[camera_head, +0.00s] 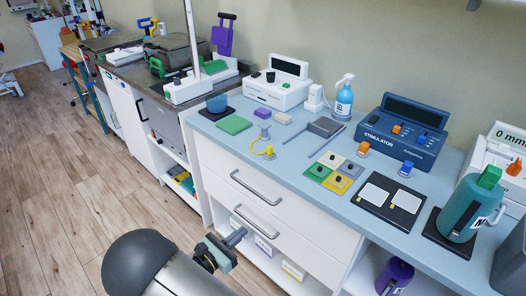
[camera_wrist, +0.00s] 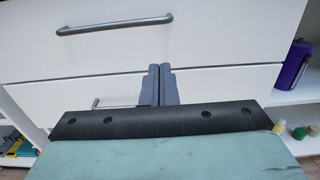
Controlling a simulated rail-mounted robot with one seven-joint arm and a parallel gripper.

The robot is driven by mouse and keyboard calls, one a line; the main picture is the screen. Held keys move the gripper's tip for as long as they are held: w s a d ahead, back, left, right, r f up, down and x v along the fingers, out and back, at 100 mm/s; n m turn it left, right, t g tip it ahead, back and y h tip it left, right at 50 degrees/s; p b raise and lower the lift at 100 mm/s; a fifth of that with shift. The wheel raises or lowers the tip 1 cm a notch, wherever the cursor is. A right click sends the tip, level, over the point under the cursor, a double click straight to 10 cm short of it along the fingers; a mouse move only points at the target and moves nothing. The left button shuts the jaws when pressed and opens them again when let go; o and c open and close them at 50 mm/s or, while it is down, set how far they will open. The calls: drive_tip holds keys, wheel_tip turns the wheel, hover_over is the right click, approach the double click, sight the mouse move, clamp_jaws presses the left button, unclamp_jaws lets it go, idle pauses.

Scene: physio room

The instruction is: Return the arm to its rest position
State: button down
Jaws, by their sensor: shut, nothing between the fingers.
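My gripper (camera_head: 236,237) is low in front of the white drawer cabinet, below the counter's front edge. In the wrist view its two dark fingers (camera_wrist: 159,84) stand side by side and touch, with nothing between them. Behind them is the white drawer front (camera_wrist: 200,40) with a grey bar handle (camera_wrist: 114,25). I cannot tell the exact gap between the fingertips and the drawer.
The blue-grey counter (camera_head: 292,149) holds a blue stimulator (camera_head: 405,130), a spray bottle (camera_head: 344,98), coloured pads and a teal jug (camera_head: 464,208). A purple container (camera_head: 394,275) stands on the open shelf at lower right. The wood floor (camera_head: 50,200) at left is clear.

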drive_tip(key=s+d+r+m+g+p, duration=0.2)
drive_tip(key=d+r+m+g, duration=0.4)
drive_tip(key=d, duration=0.3)
drive_tip(key=s+d+r+m+g+p, duration=0.1)
drive_tip(key=s+d+r+m+g, duration=0.2)
drive_tip(key=d+r+m+g, duration=0.5)
drive_tip(key=s+d+r+m+y+p, duration=0.2)
drive_tip(key=s+d+r+m+y, duration=0.2)
drive_tip(key=s+m, duration=0.3)
drive_tip(key=s+d+r+m+y+p, duration=0.2)
drive_tip(key=s+d+r+m+y, duration=0.2)
drive_tip(key=s+r+m+y, duration=0.2)
drive_tip(key=shift+s+m+y+p, duration=0.35)
drive_tip(key=shift+s+m+y, duration=0.15)
drive_tip(key=shift+s+y, duration=0.15)
